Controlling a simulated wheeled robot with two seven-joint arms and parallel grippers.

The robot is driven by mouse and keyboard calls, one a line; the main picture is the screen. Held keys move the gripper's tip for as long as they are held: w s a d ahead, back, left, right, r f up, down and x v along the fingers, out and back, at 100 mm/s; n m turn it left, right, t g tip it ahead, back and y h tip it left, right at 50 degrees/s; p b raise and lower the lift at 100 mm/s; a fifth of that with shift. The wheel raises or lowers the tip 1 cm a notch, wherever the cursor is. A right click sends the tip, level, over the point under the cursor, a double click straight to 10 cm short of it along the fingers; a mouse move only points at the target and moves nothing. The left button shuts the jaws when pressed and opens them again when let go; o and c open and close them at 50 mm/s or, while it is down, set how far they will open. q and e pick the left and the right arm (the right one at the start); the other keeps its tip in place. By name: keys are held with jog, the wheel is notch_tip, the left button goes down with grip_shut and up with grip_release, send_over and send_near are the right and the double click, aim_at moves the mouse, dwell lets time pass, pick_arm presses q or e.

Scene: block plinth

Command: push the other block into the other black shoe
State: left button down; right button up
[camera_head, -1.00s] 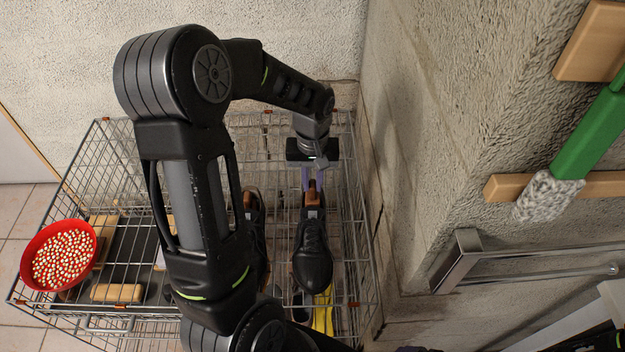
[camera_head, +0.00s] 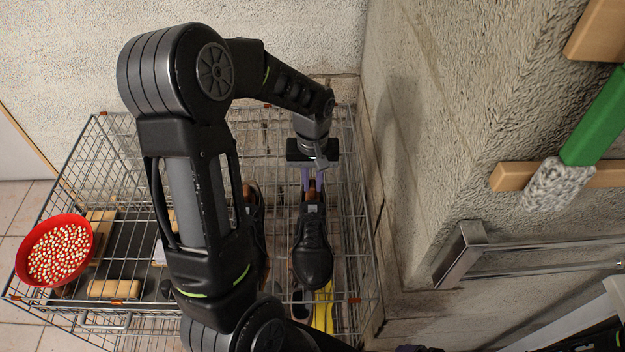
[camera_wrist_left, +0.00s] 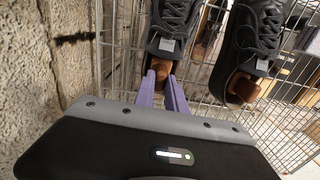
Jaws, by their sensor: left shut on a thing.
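Two black shoes stand side by side on a wire rack. The right-hand black shoe (camera_head: 311,250) shows a brown wooden block (camera_head: 312,187) at its heel opening. My left gripper (camera_head: 311,194) is shut on this block with its purple fingers; the block also shows in the left wrist view (camera_wrist_left: 161,67), partly inside the shoe. The other black shoe (camera_head: 258,225) is mostly behind my left arm; in the left wrist view this shoe (camera_wrist_left: 262,35) has a brown block (camera_wrist_left: 243,88) in its heel opening, clear of my gripper. My right gripper is not in view.
The wire rack (camera_head: 345,210) stands against a rough wall close on the right. A red bowl (camera_head: 77,221) of small pale pieces and a tan brush-like block (camera_head: 113,289) are at the left. A yellow thing (camera_head: 323,312) lies below the right-hand shoe's toe.

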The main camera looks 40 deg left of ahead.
pick_arm(q)
jog(key=shift+f+b, duration=0.5)
jog(key=shift+f, duration=0.2)
jog(key=shift+r, duration=0.1)
jog(key=c, duration=1.3)
grip_release()
jog(key=shift+o, duration=0.5)
jog(key=o, duration=0.4)
jog(key=shift+r+p, duration=1.9)
jog(key=shift+r, duration=0.6)
